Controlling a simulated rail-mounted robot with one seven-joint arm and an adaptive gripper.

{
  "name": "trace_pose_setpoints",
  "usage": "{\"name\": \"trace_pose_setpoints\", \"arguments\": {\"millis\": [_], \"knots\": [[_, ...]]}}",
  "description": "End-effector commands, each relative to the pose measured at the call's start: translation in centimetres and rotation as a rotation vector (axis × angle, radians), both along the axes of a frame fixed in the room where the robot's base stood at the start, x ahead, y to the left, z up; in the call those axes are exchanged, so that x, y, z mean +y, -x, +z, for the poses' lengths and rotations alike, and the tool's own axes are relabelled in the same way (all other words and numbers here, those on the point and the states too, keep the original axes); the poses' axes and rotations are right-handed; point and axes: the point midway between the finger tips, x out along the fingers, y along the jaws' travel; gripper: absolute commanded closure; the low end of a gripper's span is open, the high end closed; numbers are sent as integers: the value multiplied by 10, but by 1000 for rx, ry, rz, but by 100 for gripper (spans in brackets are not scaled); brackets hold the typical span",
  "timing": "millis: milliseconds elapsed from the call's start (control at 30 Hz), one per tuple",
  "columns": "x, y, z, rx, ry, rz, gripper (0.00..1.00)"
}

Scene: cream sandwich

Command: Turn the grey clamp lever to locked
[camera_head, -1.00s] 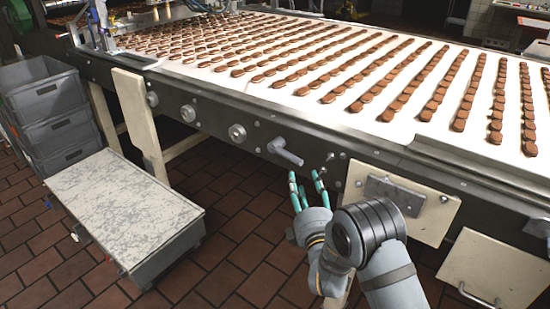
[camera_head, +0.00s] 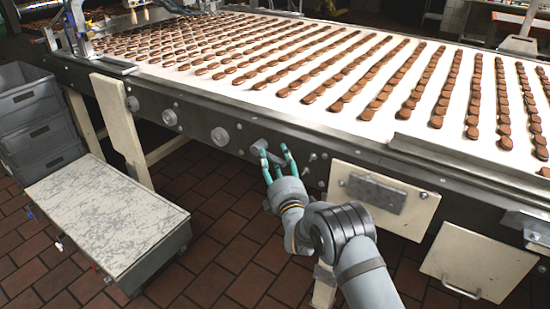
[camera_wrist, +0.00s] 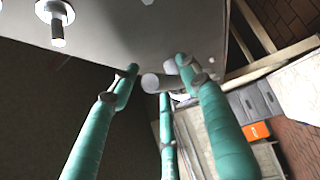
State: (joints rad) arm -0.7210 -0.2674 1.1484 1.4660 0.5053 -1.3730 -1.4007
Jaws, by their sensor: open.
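The grey clamp lever (camera_head: 273,157) sits on the dark side rail of the conveyor, partly hidden behind my fingers in the head view. In the wrist view a pale grey rod, which looks like the lever's handle (camera_wrist: 157,83), shows between the fingertips. My gripper (camera_head: 271,153) has teal fingers and is open, with its fingertips spread around the lever. In the wrist view the gripper (camera_wrist: 158,73) holds nothing firmly. Whether any finger touches the lever cannot be told.
Round grey knobs (camera_head: 220,136) line the rail left of the lever. A cream panel with a grey plate (camera_head: 372,193) is to the right. The conveyor belt (camera_head: 300,110) carries rows of brown biscuits. A scratched-top box (camera_head: 105,215) and stacked grey crates (camera_head: 40,110) stand left.

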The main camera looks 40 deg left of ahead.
Motion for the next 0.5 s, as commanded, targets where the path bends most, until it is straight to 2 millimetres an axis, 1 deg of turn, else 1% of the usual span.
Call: {"name": "trace_pose_setpoints", "arguments": {"millis": [300, 500], "knots": [[1, 0, 0, 0, 0, 0, 54], [1, 0, 0, 0, 0, 0, 66]]}}
